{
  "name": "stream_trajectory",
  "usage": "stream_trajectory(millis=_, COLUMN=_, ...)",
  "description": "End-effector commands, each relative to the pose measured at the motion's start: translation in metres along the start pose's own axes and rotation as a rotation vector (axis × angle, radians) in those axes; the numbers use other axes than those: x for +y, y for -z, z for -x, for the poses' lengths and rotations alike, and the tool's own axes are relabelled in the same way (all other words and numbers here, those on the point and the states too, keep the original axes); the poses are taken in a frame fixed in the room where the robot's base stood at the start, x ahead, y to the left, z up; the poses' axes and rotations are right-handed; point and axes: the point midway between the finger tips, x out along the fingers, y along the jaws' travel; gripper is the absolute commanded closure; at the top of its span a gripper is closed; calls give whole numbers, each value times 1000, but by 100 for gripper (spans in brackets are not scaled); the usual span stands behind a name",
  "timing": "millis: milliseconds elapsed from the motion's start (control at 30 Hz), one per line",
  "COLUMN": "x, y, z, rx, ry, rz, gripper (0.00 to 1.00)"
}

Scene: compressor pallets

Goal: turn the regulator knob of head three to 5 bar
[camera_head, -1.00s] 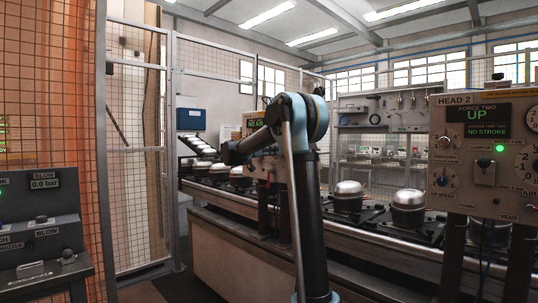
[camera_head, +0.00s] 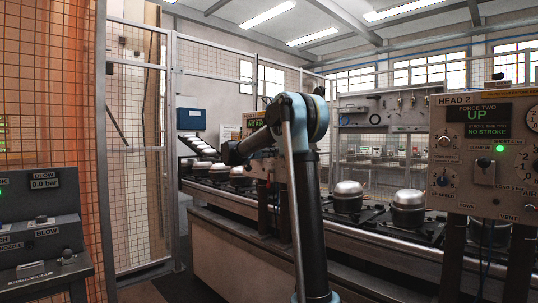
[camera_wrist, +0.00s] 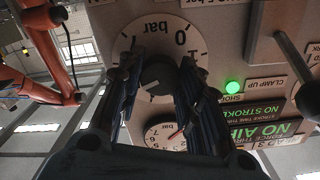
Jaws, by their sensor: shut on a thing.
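In the wrist view the dark regulator knob (camera_wrist: 160,72) sits on a round white dial (camera_wrist: 150,28) marked bar, seen upside down, with 0 at upper right. My gripper (camera_wrist: 163,82) is shut on the knob, one dark finger on each side. The knob's pointer and much of the scale are hidden by the fingers. Below it, a pressure gauge (camera_wrist: 157,139) is partly covered; its reading cannot be told.
The wrist view shows a green lamp (camera_wrist: 233,88), a NO AIR display (camera_wrist: 262,133) and a grey lever (camera_wrist: 293,57) beside the dial. In the head view the HEAD 2 panel (camera_head: 470,205) stands at right. A conveyor (camera_head: 360,240) with compressors runs behind my arm.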

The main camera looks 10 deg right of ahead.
Motion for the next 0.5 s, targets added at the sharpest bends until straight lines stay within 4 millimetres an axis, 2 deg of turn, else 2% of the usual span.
stream_trajectory(millis=100, x=1, y=1, z=-1, rx=3, ry=-2, rz=1, gripper=91)
stream_trajectory(millis=133, x=1, y=1, z=-1, rx=3, ry=-2, rz=1, gripper=60)
stream_trajectory(millis=200, x=1, y=1, z=-1, rx=2, ry=-2, rz=1, gripper=46)
stream_trajectory(millis=500, x=0, y=0, z=0, rx=1, ry=-1, rz=1, gripper=46)
